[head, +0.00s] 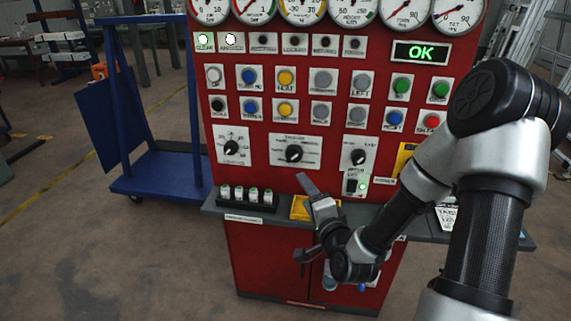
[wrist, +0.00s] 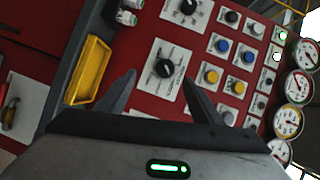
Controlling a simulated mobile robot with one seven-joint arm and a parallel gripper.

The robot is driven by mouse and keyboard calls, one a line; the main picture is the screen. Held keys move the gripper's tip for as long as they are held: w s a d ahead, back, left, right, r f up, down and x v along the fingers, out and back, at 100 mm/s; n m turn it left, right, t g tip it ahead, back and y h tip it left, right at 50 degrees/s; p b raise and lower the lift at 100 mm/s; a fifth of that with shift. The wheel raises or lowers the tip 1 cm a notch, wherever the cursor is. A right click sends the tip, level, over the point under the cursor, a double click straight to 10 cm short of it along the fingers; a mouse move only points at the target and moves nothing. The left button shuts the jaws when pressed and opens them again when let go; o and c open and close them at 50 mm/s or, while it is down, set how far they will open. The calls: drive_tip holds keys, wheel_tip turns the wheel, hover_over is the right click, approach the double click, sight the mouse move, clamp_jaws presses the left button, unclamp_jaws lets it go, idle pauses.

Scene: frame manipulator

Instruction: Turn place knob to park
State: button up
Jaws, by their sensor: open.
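Three black knobs on white plates cross the red panel below the buttons: a left knob (head: 231,147), a middle knob (head: 294,153) and a right knob (head: 358,157). The plate lettering is too small to tell which is the place knob or where park lies. My gripper (head: 300,217) is open and empty, below the middle knob and in front of the panel's ledge. In the wrist view the middle knob (wrist: 165,68) shows beyond the gap between my fingertips (wrist: 160,79), with no visible contact. The left knob (wrist: 188,7) shows at the top edge there.
A blue cart (head: 160,170) stands at left.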

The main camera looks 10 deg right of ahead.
drive_tip(key=d+m+t+h, duration=0.1)
drive_tip(key=m, duration=0.2)
approach(295, 158)
drive_tip(key=shift+t, duration=0.3)
drive_tip(key=w, duration=0.9)
drive_tip(key=shift+w+a+f, duration=0.2)
drive_tip(key=shift+a+f, duration=0.1)
drive_tip(key=shift+c, duration=0.5)
drive_tip(key=c, duration=0.9)
drive_tip(key=shift+c, duration=0.2)
